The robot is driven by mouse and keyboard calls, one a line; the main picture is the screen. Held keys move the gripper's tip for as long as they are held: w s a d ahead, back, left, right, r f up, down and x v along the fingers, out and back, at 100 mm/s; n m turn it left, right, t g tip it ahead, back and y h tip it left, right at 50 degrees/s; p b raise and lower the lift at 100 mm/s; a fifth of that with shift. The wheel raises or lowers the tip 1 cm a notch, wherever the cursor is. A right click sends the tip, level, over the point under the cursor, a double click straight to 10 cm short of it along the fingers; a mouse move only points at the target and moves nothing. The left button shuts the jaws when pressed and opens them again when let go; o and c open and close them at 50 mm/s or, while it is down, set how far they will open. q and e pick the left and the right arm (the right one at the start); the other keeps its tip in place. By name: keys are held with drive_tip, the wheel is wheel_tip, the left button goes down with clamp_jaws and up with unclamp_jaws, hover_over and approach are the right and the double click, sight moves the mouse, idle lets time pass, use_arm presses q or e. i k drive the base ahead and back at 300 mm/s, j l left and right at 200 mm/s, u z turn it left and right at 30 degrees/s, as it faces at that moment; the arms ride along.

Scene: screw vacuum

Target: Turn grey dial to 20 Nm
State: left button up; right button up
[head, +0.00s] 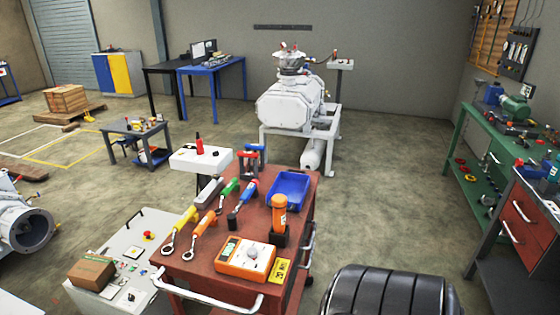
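An orange and white device (232,267) lies on the top of a red tool cart (192,271), near its front edge. A round grey dial (253,253) sits on its white face, and a small green display (229,250) is to the left of the dial. The dial's setting and the display's reading are too small to tell. A yellow label (282,272) with black marks is just right of the device. Neither of my grippers is in view.
Torque wrenches with yellow (179,230), orange (204,225), green and blue handles lie behind the device. An orange tool (279,212) stands upright in a black holder beside a blue bin (289,189). A black ribbed object (390,292) is at the front right. Floor is clear beyond it.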

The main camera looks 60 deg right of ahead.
sight(251, 252)
drive_tip(key=z, duration=1.65)
